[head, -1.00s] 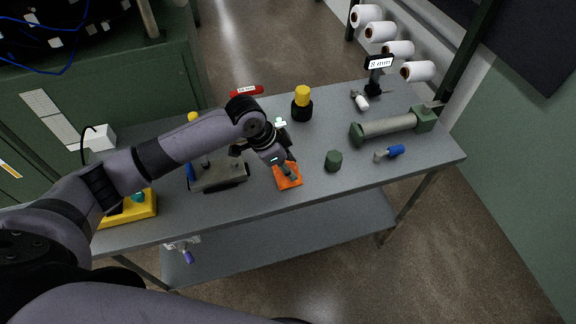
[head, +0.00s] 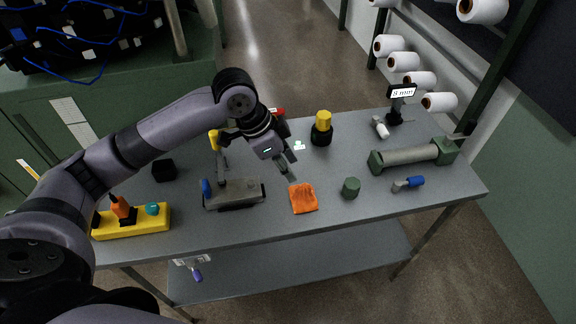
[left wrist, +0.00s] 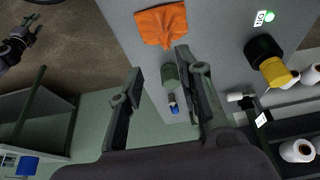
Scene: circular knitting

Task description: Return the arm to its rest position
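My left arm reaches across the table from the left in the head view. Its gripper (head: 287,168) is above the table, behind and above the orange cloth (head: 303,198), and apart from it. In the left wrist view the two fingers (left wrist: 158,62) stand apart with nothing held between them. The orange cloth (left wrist: 162,24) lies on the tabletop beyond the fingertips. What looks like my right gripper (left wrist: 24,38) shows small at the upper left of the left wrist view, over the floor, its fingers apart. It is not visible in the head view.
The grey table (head: 340,212) carries a grey-topped device (head: 234,192), yellow block (head: 134,221), green cylinder (head: 350,187), blue-handled tool (head: 410,183), yellow-and-black piece (head: 321,128) and long green-ended roller (head: 412,156). A sign post (head: 402,92) stands at the back right. White cones (head: 403,62) hang behind.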

